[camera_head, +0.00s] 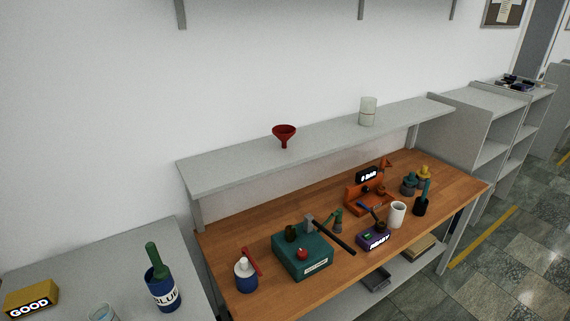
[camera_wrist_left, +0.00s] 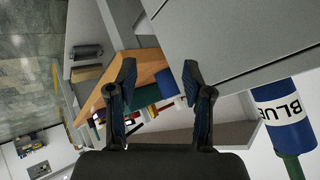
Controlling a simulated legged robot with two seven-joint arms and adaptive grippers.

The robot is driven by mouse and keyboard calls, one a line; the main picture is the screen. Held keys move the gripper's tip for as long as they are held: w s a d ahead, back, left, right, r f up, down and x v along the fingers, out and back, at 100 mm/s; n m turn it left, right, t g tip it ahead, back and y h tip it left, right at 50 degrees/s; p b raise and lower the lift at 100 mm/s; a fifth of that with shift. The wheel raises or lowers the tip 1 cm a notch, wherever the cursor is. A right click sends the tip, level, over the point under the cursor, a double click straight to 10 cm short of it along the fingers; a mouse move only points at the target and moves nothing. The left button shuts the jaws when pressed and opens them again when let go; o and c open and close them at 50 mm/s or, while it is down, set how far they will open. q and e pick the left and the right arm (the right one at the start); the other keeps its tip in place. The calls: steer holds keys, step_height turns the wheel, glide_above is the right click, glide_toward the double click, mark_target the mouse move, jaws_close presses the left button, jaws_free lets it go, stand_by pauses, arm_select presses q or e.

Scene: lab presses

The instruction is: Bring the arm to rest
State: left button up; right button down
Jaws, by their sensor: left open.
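My left gripper (camera_wrist_left: 159,80) shows in the left wrist view with its two dark fingers apart and nothing between them. Past the fingers, the wooden bench (camera_wrist_left: 150,62) and grey surfaces appear tilted. Neither of my arms shows in the head view. My right gripper is in no view. The wooden bench (camera_head: 222,245) in the head view carries a green press (camera_head: 303,258) with a dark lever and an orange press (camera_head: 366,200).
A blue container labelled BLUE (camera_head: 163,292) and a yellow GOOD block (camera_head: 31,299) are on the grey table (camera_head: 110,268) at left. The bench also holds a white cup (camera_head: 397,214) and a purple READY box (camera_head: 373,238). A red funnel (camera_head: 284,134) stands on the shelf (camera_head: 235,168).

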arm_select(q)
steer(key=s+a+f+n+g, duration=0.2)
steer(key=s+f+n+g, duration=0.35)
steer(key=s, duration=0.75)
steer(key=s+d+f+m+g, duration=0.1)
steer(key=s+f, duration=0.2)
steer(key=f, duration=1.4)
steer(key=s+f+m+g, duration=0.1)
steer(key=s+f, duration=0.1)
steer(key=f, duration=1.4)
steer(key=s+a+f, duration=0.3)
steer(key=s+f, duration=0.8)
steer(key=s, duration=0.4)
steer(key=shift+a+f+g+h, duration=0.15)
steer(key=shift+f+g+h, duration=0.15)
steer(key=shift+f+g, duration=0.15)
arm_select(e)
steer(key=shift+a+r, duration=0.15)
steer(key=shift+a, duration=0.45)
